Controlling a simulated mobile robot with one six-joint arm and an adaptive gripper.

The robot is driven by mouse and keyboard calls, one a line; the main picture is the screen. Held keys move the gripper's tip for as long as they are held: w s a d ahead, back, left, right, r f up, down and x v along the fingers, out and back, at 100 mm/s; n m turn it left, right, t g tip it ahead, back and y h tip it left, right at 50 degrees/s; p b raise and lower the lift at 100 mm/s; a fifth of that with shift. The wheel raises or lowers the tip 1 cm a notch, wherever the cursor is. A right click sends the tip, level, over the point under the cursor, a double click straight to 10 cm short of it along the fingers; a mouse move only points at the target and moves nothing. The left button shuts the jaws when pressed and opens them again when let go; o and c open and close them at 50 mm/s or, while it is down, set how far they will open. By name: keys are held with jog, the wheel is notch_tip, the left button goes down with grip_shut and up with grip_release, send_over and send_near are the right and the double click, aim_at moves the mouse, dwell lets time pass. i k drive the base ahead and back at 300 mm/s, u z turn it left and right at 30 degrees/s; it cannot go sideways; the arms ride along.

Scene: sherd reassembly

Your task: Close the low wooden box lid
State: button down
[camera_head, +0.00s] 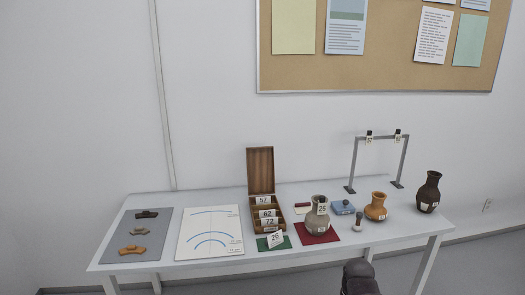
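The low wooden box (281,222) stands on the table, left of the grey vase. Its brown lid (260,172) is open and stands about upright at the back of the box, towards the wall. The box has compartments, with white number cards 57, 62 and 72 standing in them. What lies inside is too small to make out. A dark rounded part of my arm (360,279) shows at the bottom edge, in front of the table and apart from the box. I cannot make out gripper fingers.
The white table (160,275) also holds a grey mat with sherds (126,246), a drawing sheet (192,232), a green card (285,243), a grey vase (313,216) on a red mat, an orange pot (375,207), a dark vase (429,190) and a metal frame (353,163).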

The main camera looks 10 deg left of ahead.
aim_at(260, 161)
jog(key=k, duration=1.15)
jog(key=u, duration=0.3)
jog(key=i, duration=1.75)
jog(key=z, duration=0.3)
